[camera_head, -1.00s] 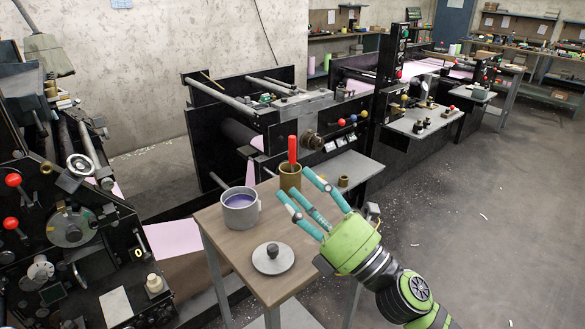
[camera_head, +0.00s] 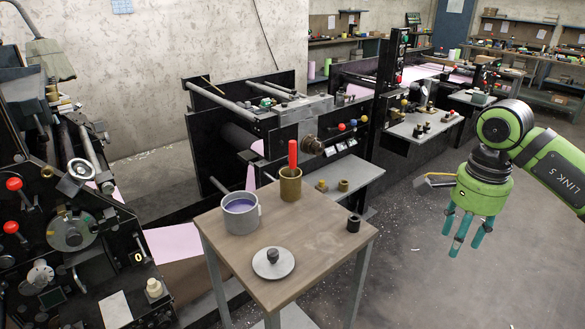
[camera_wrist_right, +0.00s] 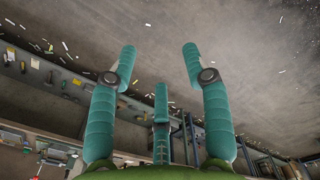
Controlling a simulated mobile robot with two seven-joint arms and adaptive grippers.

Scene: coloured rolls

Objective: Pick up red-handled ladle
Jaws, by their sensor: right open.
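The red-handled ladle (camera_head: 292,156) stands upright in a brass-coloured cylindrical cup (camera_head: 290,187) on the small wooden table (camera_head: 325,242). Only its red handle shows; its lower end is hidden inside the cup. My right gripper (camera_head: 464,240) is open and empty, fingers pointing down, to the right of the table and well apart from the ladle. In the right wrist view its teal fingers (camera_wrist_right: 160,75) are spread with nothing between them. My left gripper is in none of the views.
A grey pot (camera_head: 240,218) with purple contents, a round lid (camera_head: 273,263) with a dark knob and a small dark cylinder (camera_head: 353,223) are on the table. Black machinery (camera_head: 240,140) stands behind. The floor on the right is open.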

